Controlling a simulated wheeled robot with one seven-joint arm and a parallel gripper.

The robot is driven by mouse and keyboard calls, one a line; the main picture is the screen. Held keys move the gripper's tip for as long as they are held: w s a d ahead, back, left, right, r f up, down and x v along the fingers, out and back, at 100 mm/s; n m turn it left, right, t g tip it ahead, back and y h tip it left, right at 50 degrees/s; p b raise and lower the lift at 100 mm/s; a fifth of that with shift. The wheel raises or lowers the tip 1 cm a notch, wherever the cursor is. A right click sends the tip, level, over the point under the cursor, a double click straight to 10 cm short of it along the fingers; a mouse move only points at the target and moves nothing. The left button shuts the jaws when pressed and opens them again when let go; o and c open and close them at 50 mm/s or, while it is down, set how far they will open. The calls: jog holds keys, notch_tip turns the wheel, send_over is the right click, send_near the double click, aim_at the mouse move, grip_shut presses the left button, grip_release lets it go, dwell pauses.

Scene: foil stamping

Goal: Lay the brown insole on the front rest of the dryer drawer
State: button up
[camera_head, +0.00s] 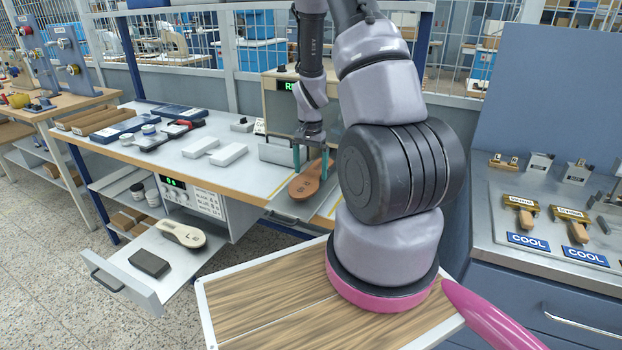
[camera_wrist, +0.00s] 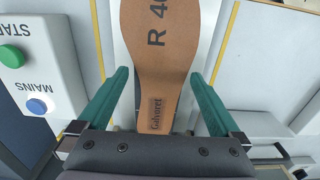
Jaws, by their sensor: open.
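The brown insole (camera_head: 305,183) lies flat on a grey metal drawer (camera_head: 283,209) at the front of the bench, its wider end toward the bench edge. My gripper (camera_head: 310,163) is open at the insole's far, narrower end. In the wrist view its two teal fingers (camera_wrist: 160,78) stand on either side of the insole with gaps. Contact under the insole is hidden.
A beige insole (camera_head: 182,232) and a dark block (camera_head: 149,263) lie in an open lower drawer (camera_head: 135,287). White blocks (camera_head: 228,154) lie left of my gripper. A box with green and blue buttons (camera_wrist: 35,75) is close at left in the wrist view.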

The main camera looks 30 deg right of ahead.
jog(key=shift+f, duration=0.35)
jog(key=c, duration=1)
